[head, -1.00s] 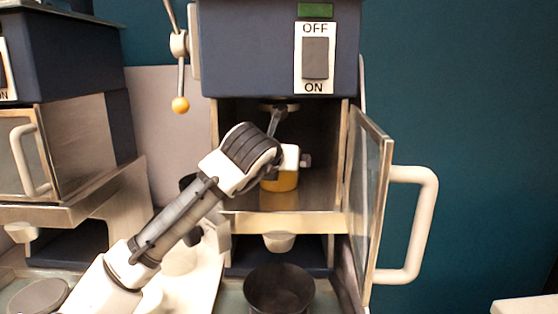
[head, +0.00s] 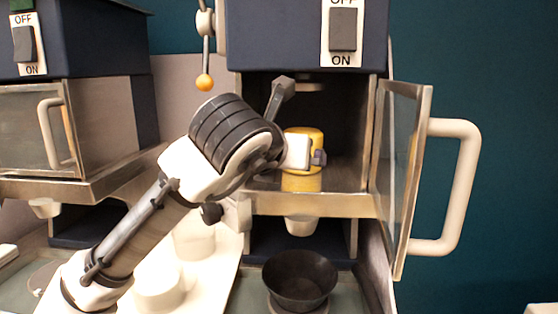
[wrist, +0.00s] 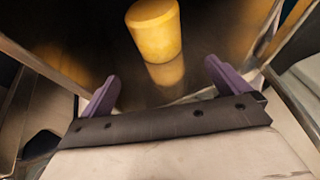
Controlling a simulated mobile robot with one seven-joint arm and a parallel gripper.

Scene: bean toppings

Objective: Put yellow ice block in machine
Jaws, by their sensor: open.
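The yellow ice block (head: 305,136) stands upright on the shiny floor of the open machine (head: 350,115) chamber. In the wrist view the block (wrist: 154,29) is ahead of my gripper (wrist: 166,86), beyond its fingertips, with its reflection below it. The two purple fingers are spread wide with nothing between them. In the head view my gripper (head: 314,157) is at the chamber opening, in front of the block and hiding part of it. The glass door (head: 398,170) is swung open to the right.
A black bowl (head: 300,280) sits below the chamber, under a white spout (head: 301,226). A second machine (head: 85,110) with a closed door stands at left. A lever with an orange knob (head: 205,82) hangs left of the opening. White containers (head: 160,275) are near my arm.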

